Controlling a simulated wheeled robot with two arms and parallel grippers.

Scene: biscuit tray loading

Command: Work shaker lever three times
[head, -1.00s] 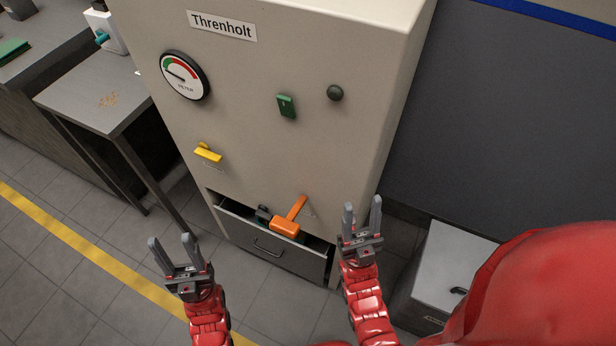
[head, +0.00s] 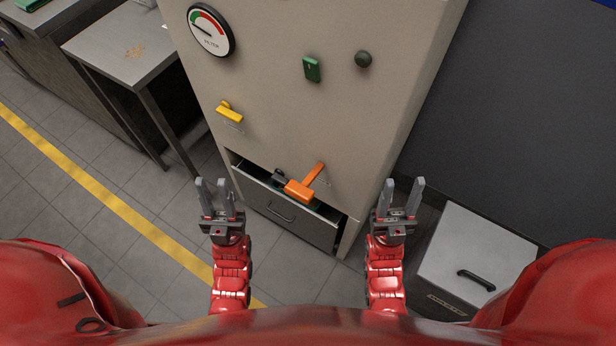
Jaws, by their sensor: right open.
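A cabinet (head: 300,30) carries two levers. An orange lever (head: 301,189) with a broad handle sticks out low on its front, over an open drawer (head: 290,219). A yellow lever (head: 229,115) is higher and to the left. Their labels are too small to read, so I cannot tell which is the shaker lever. My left gripper (head: 212,183) is open and empty, left of the drawer in the picture. My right gripper (head: 404,183) is open and empty, right of the orange lever. Neither gripper touches a lever.
A round gauge (head: 210,30), a green switch (head: 312,69) and a dark round knob (head: 363,59) are on the cabinet front. A dark object (head: 280,176) lies in the drawer. A grey handled box (head: 480,255) stands at right, a side table (head: 115,45) at left.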

